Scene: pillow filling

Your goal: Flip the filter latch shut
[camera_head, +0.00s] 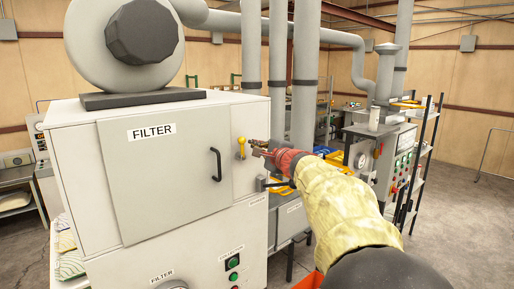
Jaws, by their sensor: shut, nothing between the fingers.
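The white filter cabinet (85,160) has a closed grey door (165,185) labelled FILTER, with a black handle (216,165). A small latch with a yellow knob (241,141) sits right of the door, knob uppermost. My gripper (257,147) is just right of the latch and looks shut and empty. I cannot tell whether its fingertips touch the latch. My arm reaches in from the lower right in a pale yellow sleeve.
A green button (233,262) and other controls are on the cabinet's lower front. A large grey blower (120,50) stands on top. Grey vertical pipes (305,75) rise behind my gripper. Another machine (395,150) and a dark rack stand at right. Open floor (465,235) lies far right.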

